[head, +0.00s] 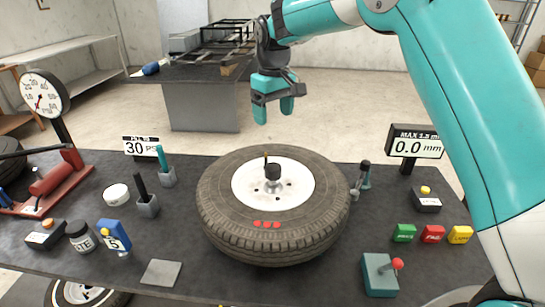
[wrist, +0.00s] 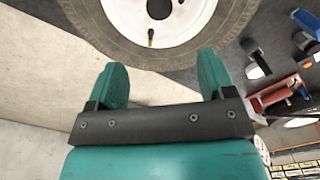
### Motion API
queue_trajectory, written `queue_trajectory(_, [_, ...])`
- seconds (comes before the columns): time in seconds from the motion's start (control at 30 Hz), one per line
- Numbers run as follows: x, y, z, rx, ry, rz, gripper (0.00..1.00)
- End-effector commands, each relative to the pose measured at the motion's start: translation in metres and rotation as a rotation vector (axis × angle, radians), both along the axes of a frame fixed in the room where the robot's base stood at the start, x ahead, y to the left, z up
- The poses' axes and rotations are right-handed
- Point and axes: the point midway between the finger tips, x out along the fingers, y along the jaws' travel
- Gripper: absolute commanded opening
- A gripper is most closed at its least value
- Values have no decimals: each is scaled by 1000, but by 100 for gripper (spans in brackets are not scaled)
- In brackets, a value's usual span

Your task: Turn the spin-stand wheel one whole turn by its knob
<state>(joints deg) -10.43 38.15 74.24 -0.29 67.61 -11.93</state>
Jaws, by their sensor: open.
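The wheel (head: 220,212), a black tire with a white rim, lies flat in the middle of the dark bench. The hub is partly cut off there.
A display reading 0.0 mm (head: 412,146) stands at right. Green, red and yellow blocks (head: 432,234) and a teal box with a red ball (head: 380,272) lie right. A gauge (head: 45,95), cups and a blue "5" tag (head: 115,234) stand left. Air around my gripper is clear.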

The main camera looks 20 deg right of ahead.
Motion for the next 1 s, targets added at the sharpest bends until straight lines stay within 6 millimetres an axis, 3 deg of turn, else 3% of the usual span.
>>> queue_trajectory(0.27, [3, -1, -34, -4, 6, -3, 76])
queue_trajectory(0.8, [3, 0, -150, -2, 3, -2, 76])
queue_trajectory(1.0, [3, 0, -170, -2, 1, -2, 76])
